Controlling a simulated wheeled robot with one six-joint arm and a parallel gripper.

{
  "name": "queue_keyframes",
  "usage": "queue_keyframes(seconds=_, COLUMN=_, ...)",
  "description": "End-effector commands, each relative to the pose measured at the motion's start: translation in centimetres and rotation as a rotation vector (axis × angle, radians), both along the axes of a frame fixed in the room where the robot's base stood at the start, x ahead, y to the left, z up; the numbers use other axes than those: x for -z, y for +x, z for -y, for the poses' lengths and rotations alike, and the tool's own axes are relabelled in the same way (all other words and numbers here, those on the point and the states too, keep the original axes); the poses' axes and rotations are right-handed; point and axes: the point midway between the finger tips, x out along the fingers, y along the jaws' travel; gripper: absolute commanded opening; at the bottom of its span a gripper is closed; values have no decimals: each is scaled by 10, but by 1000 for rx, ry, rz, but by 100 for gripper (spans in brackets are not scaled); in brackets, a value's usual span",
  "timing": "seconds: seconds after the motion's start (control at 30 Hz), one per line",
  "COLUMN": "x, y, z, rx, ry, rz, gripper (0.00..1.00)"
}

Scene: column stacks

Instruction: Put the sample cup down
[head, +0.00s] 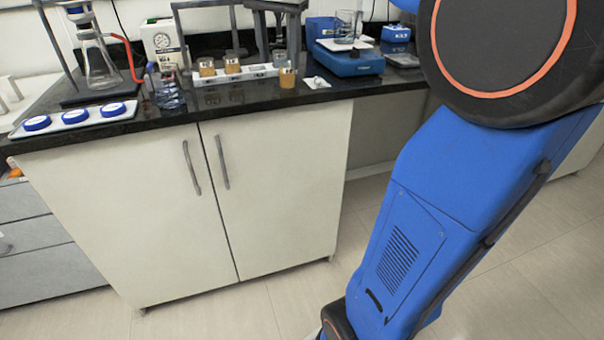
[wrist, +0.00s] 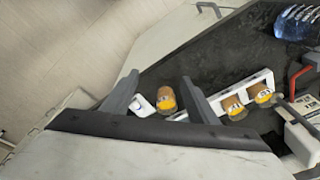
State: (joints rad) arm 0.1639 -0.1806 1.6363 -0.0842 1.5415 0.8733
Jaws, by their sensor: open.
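A sample cup with amber contents (head: 287,77) stands upright on the black counter, at the right front of a white rack (head: 212,82). Two similar cups (head: 207,67) (head: 232,65) stand at the rack. In the wrist view, my gripper (wrist: 160,77) is open, its two grey fingers spread. One cup (wrist: 166,98) shows in the gap between the fingers, with no finger seen touching it. The other two cups (wrist: 233,107) (wrist: 260,92) are to the right, beyond the right finger. My gripper is outside the head view.
A small white item (head: 316,83) lies right of the nearest cup. A blue balance with a beaker (head: 348,60) stands further right. A bottle (head: 167,88), a flask (head: 101,70) and a tray with blue-lidded dishes (head: 74,117) are at left. Dark stands rise behind the rack.

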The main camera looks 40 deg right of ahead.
Motion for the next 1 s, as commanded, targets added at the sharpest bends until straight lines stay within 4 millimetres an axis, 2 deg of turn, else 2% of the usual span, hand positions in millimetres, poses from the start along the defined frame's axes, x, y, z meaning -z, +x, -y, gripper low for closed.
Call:
queue_keyframes(seconds=0.03, x=10, y=-16, z=-9, rx=-57, ry=-4, rz=10, gripper=53)
queue_keyframes(seconds=0.37, x=95, y=-103, z=-53, rx=-462, ry=-53, rz=85, gripper=53)
queue_keyframes(seconds=0.7, x=204, y=-190, z=-85, rx=-848, ry=-133, rz=165, gripper=53)
queue_keyframes(seconds=0.83, x=238, y=-212, z=-92, rx=-952, ry=-162, rz=188, gripper=53)
queue_keyframes(seconds=1.0, x=260, y=-226, z=-95, rx=-1018, ry=-183, rz=203, gripper=53)
